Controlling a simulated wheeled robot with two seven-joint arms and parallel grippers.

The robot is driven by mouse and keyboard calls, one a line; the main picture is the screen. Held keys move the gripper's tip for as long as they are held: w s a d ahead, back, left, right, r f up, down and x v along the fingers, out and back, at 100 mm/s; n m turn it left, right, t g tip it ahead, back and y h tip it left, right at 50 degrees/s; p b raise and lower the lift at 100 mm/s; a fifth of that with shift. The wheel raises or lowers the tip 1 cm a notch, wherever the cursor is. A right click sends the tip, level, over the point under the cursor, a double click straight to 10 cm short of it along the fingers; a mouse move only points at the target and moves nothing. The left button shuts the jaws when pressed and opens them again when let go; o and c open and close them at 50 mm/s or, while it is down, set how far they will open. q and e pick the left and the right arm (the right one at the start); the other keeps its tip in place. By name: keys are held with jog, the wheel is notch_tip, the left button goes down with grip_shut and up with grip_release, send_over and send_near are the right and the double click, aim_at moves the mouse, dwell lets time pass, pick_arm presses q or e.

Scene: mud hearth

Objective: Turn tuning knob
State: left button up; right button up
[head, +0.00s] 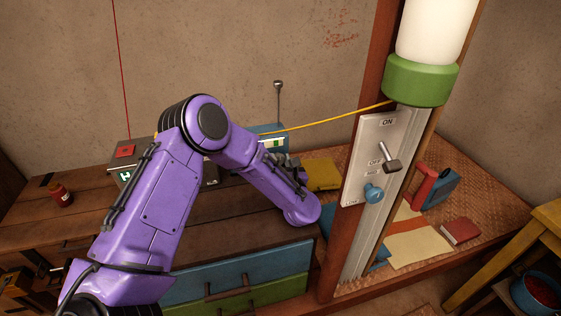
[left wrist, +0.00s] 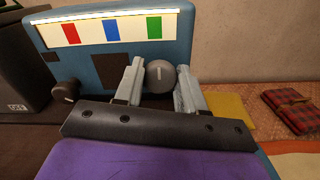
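The radio is a blue box (left wrist: 95,75) with a lit dial strip marked red, blue and green; in the head view only its top part (head: 270,129) shows behind my purple arm. In the left wrist view a round grey knob (left wrist: 160,74) with a white pointer line, pointing up, is on the radio's front. A second, darker knob (left wrist: 66,91) is at its lower left. My left gripper (left wrist: 160,82) has its fingers apart, one on each side of the grey knob; I cannot tell whether they touch it. In the head view this gripper (head: 297,173) is partly hidden.
A post with a switch panel (head: 372,140), lever and blue knob stands right of my arm. A yellow cord runs from the radio to the post. A yellow book (head: 322,174) lies beside the radio. A red jar (head: 61,195) stands left.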

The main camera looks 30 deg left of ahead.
pick_arm(q)
jog(key=shift+m, duration=0.3)
jog(key=m+b, duration=0.1)
jog(key=m, duration=0.1)
jog(key=shift+m, duration=0.3)
jog(key=m+b, duration=0.1)
jog(key=m, duration=0.2)
jog(key=shift+m, duration=0.3)
jog(key=m, duration=0.3)
jog(key=shift+w+d+m, duration=0.1)
jog(key=shift+m, duration=0.3)
jog(key=shift+f+m, duration=0.1)
jog(key=shift+m, duration=2)
jog(key=o, duration=1.1)
jog(key=shift+c, duration=0.2)
